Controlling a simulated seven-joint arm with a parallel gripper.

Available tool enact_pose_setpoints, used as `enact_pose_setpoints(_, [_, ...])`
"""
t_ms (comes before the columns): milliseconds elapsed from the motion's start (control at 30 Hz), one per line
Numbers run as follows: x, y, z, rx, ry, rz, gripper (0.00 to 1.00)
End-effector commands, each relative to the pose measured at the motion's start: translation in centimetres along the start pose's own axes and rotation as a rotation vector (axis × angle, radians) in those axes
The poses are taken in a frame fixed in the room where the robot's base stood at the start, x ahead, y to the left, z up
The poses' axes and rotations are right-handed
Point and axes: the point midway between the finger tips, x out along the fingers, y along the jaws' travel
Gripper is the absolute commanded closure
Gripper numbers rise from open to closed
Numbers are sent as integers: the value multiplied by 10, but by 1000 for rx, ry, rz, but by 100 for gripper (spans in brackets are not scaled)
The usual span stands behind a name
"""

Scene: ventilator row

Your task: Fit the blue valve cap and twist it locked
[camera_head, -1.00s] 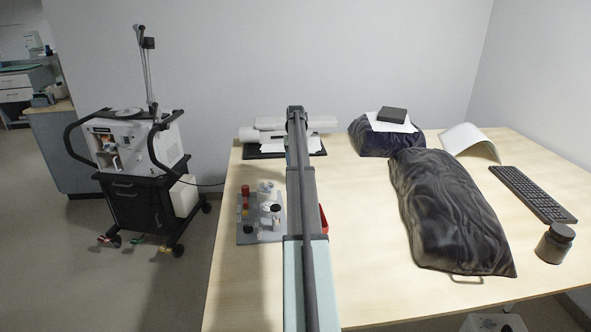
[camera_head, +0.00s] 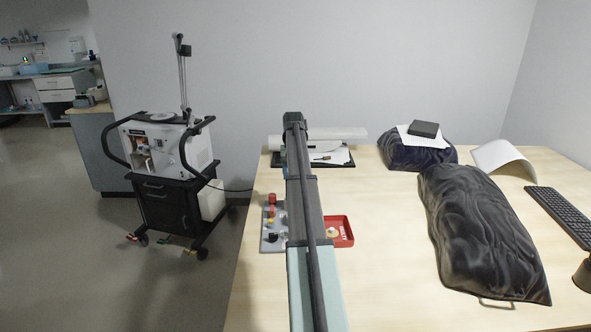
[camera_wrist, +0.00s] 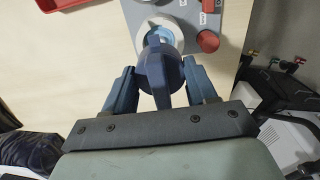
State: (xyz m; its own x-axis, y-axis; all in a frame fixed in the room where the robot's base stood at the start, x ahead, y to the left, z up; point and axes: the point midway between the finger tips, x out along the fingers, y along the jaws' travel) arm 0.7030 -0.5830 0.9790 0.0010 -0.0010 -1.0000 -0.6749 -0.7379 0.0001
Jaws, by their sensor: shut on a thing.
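The blue valve cap (camera_wrist: 159,66), a dark blue disc with a raised grip bar, sits between the fingers of my gripper (camera_wrist: 160,82) in the wrist view. My gripper is shut on it. A white round port (camera_wrist: 174,26) with a light blue inside lies just beyond the cap on the grey board (camera_wrist: 128,9). The cap overlaps the port's near edge in this view; I cannot tell whether they touch. In the head view my arm hides the gripper, the cap and part of the grey board (camera_head: 266,245).
A red knob (camera_wrist: 208,41) stands on the board right of the port. A red tray (camera_head: 348,231) lies right of my arm. A black draped bundle (camera_head: 482,232) lies farther right, with bare table between. A ventilator cart (camera_head: 166,195) stands left of the table.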

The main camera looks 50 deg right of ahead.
Motion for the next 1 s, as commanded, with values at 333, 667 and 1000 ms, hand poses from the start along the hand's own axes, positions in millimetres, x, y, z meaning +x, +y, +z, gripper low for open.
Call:
enact_pose_setpoints(333, [16,0,0,7,0,0,73])
enact_pose_setpoints(667, [41,0,0,6,0,0,73])
enact_pose_setpoints(1000, [47,0,-1,6,1,0,73])
